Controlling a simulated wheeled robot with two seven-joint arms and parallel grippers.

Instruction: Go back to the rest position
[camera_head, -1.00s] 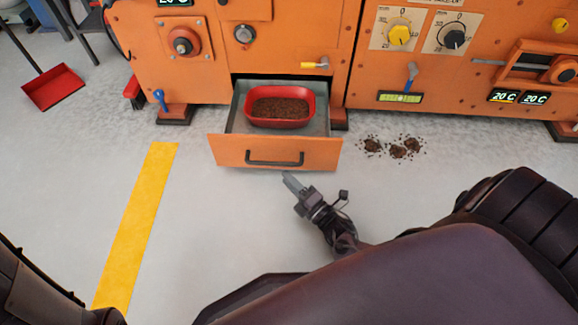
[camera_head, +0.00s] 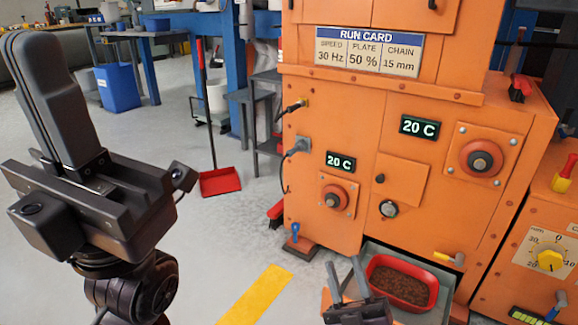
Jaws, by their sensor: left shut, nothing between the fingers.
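My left gripper (camera_head: 38,50) is large and close at the left of the head view, pointing up, with its fingers together and nothing between them. My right gripper (camera_head: 345,272) is at the bottom centre, its two fingers apart with nothing seen between them. It is in front of the open drawer (camera_head: 375,255) of the orange machine. The drawer holds a red tray (camera_head: 433,282) of brown granules. My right gripper overlaps the drawer's left side in the picture; I cannot tell whether they touch.
The orange machine (camera_head: 340,120) fills the right side. A red dustpan (camera_head: 220,182) stands on the floor, with a blue bin (camera_head: 118,88) and workbenches behind it. A yellow floor stripe (camera_head: 255,295) runs along the bottom. The grey floor between is clear.

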